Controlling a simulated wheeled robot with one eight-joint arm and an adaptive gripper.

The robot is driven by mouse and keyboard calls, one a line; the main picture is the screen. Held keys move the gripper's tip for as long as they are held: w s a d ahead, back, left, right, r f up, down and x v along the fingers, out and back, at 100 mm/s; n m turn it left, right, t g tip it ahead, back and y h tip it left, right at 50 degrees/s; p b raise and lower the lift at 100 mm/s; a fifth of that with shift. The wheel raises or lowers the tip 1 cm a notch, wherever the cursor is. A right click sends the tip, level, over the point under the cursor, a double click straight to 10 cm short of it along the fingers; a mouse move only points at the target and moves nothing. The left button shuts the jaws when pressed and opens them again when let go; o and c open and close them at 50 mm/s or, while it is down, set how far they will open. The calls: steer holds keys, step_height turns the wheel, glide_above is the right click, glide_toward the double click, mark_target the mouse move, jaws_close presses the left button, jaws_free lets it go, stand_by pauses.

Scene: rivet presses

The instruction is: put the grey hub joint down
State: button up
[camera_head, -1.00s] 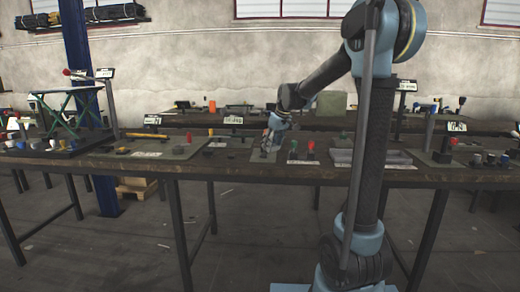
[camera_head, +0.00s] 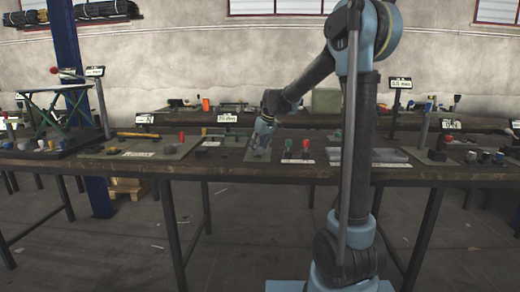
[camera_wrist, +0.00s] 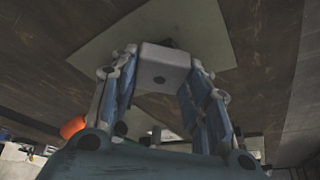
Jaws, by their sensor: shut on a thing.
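The grey hub joint (camera_wrist: 163,66) is a pale grey, rounded block with a dark hole in its near face. In the wrist view it sits between the two fingers of my gripper (camera_wrist: 163,75), which is shut on it. Below it lies a flat grey-green mat (camera_wrist: 205,30) on the dark table. In the head view my gripper (camera_head: 260,150) is low over the middle of the table, at the mat; the joint is too small to make out there. I cannot tell whether the joint touches the mat.
Right of my gripper a red piece (camera_head: 306,144) and a green piece (camera_head: 288,144) stand by a white label. A grey tray (camera_head: 385,155) lies further right. A lever press (camera_head: 438,155) stands at the right. Left are a mat with a yellow-handled tool (camera_head: 138,134) and a black block (camera_head: 169,149).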

steer(key=shift+f, duration=0.2)
steer(key=o, duration=1)
steer(key=shift+o, duration=0.2)
steer(key=shift+s+r, duration=0.1)
steer(key=shift+r, duration=0.05)
